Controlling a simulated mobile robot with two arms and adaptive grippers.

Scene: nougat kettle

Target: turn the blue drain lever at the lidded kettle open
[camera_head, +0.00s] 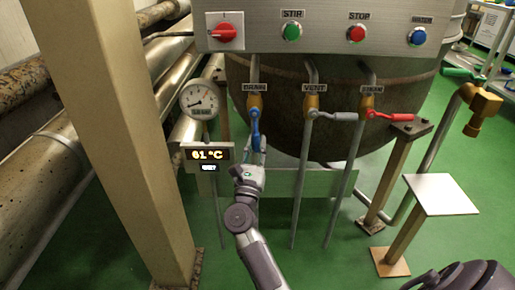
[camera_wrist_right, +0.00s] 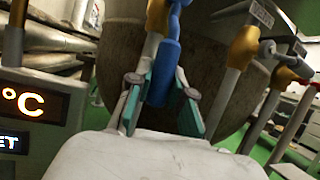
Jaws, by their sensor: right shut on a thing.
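The blue drain lever (camera_head: 255,125) hangs straight down from a brass valve under the "DRAIN" label on the brown kettle (camera_head: 290,80). In the right wrist view the lever's thick blue handle (camera_wrist_right: 164,65) runs down between the teal finger pads. My right gripper (camera_head: 258,150) is shut on the lower part of the handle; its fingers (camera_wrist_right: 163,95) lie on both sides of it. The lever's lower tip is partly hidden by the gripper. The kettle's top is out of view in the head view.
Grey (camera_head: 340,116) and red (camera_head: 392,115) levers point right on the neighbouring valves. A round gauge (camera_head: 200,99) and a 61 °C display (camera_head: 208,155) stand close left of the drain lever. Thin pipes run down beside it. A tan post (camera_head: 105,130) is at left.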

